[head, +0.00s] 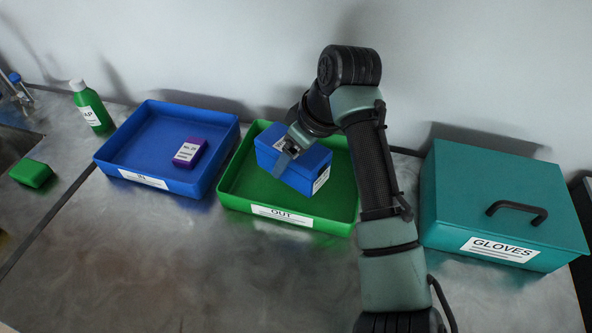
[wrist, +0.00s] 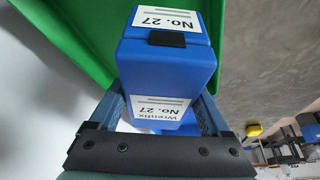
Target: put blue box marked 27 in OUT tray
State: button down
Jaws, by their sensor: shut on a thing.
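The blue box marked No. 27 (head: 298,166) is at the green OUT tray, within its outline in the head view. In the wrist view the blue box (wrist: 168,72) shows two white labels reading No. 27 and a dark latch. My gripper (head: 287,150) is shut on the box, with a finger along each side in the wrist view (wrist: 168,112). The green OUT tray (head: 285,216) has a white OUT label on its front; its wall also shows in the wrist view (wrist: 75,35). I cannot tell whether the box touches the tray floor.
A blue IN tray (head: 150,178) stands left of the OUT tray and holds a purple box (head: 190,152). A teal GLOVES box (head: 500,205) stands at the right. A green bottle (head: 91,108) and a green block (head: 32,173) are at the far left. The front counter is clear.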

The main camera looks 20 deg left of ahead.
aim_at(310, 155)
jog(key=shift+f, duration=2.95)
jog(key=shift+f, duration=0.15)
grip_release()
jog(key=v, duration=1.2)
jog(key=shift+s, duration=0.1)
